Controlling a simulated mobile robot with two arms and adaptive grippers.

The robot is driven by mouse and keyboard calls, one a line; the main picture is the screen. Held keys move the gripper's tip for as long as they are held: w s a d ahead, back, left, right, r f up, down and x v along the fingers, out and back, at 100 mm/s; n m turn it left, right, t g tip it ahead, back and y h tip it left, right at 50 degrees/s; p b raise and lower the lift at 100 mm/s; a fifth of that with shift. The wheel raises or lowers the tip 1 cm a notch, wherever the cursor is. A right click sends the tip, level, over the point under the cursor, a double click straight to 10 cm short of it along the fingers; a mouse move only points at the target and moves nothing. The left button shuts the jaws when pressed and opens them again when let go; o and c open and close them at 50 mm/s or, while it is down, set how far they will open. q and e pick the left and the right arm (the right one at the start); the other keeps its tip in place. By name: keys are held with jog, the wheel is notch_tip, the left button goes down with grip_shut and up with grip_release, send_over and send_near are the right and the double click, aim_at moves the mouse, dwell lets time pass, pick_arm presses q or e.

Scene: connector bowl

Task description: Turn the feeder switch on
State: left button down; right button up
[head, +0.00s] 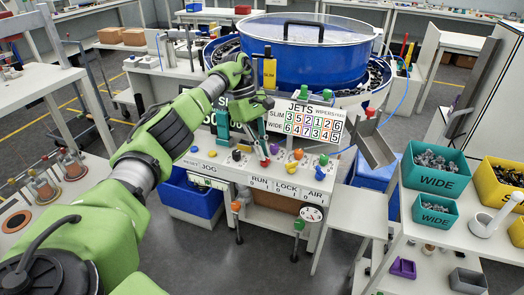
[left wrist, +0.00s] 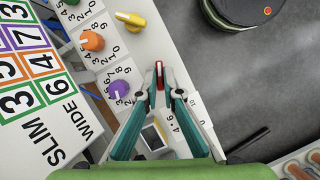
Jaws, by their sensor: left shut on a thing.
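My left gripper (head: 264,158) reaches down to the sloped control panel (head: 222,166) from above. Its teal fingers (left wrist: 158,92) are closed around a small red switch handle (left wrist: 159,70), whose tip shows between the fingertips in the left wrist view. The red handle also shows under the fingers in the head view (head: 265,163). The fingers hide most of the switch's base and its label, so I cannot read its name or setting. My right gripper is out of view.
Purple (left wrist: 119,89), orange (left wrist: 92,41) and yellow (left wrist: 131,19) knobs stand beside the gripper. A blue bowl feeder (head: 305,55) stands behind the panel, and a number board (head: 305,122) stands near it. Teal WIDE bins (head: 437,182) stand at the right.

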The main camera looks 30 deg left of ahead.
pick_arm(q)
jog(key=c, duration=2.2)
grip_release()
notch_tip(320, 180, up, 10)
jog(key=shift+r, duration=0.1)
